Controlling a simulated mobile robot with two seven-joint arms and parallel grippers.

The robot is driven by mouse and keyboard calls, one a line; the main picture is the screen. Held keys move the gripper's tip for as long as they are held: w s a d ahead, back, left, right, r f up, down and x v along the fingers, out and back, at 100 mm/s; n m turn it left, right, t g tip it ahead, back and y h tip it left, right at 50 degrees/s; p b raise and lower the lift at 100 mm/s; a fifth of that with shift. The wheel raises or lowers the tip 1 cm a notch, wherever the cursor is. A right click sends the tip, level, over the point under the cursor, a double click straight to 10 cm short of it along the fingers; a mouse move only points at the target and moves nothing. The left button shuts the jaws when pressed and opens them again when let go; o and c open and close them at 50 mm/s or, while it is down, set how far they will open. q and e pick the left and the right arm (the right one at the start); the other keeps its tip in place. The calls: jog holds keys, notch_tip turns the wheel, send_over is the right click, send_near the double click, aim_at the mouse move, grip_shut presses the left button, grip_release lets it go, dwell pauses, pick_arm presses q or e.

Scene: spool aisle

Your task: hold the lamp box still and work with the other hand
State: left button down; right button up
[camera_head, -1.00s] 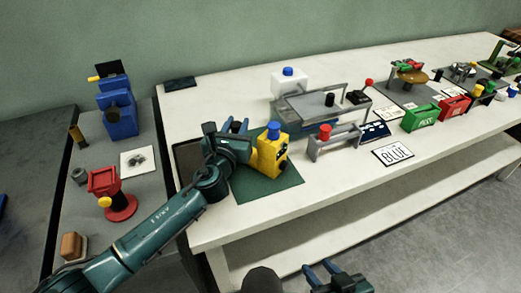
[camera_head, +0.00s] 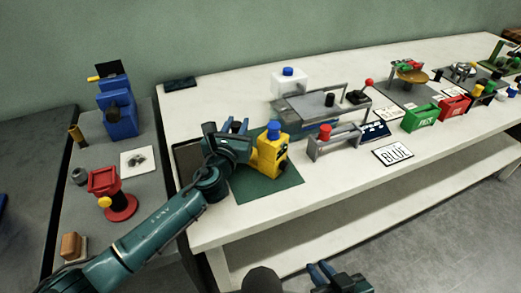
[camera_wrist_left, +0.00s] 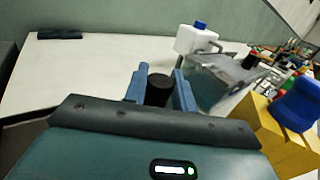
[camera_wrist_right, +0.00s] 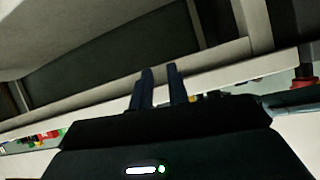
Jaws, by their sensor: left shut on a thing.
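The lamp box is a yellow block (camera_head: 269,158) with a blue dome (camera_head: 273,130) on top. It stands on a dark green mat (camera_head: 270,187) on the white table, and shows at the right in the left wrist view (camera_wrist_left: 268,137). My left gripper (camera_head: 239,126) is beside it on its left. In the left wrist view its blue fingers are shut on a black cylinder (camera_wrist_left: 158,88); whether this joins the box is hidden. My right gripper (camera_head: 322,270) is low in front of the table, empty, its fingers (camera_wrist_right: 160,88) apart by a narrow gap.
A grey bracket with a red knob (camera_head: 325,132) stands right of the lamp box. Behind it are a clear-sided case (camera_head: 310,108) and a white container (camera_head: 290,82). A BLUF card (camera_head: 393,154) lies near the front edge. A red stand (camera_head: 105,182) is on the left table.

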grip_shut()
dwell(1.3)
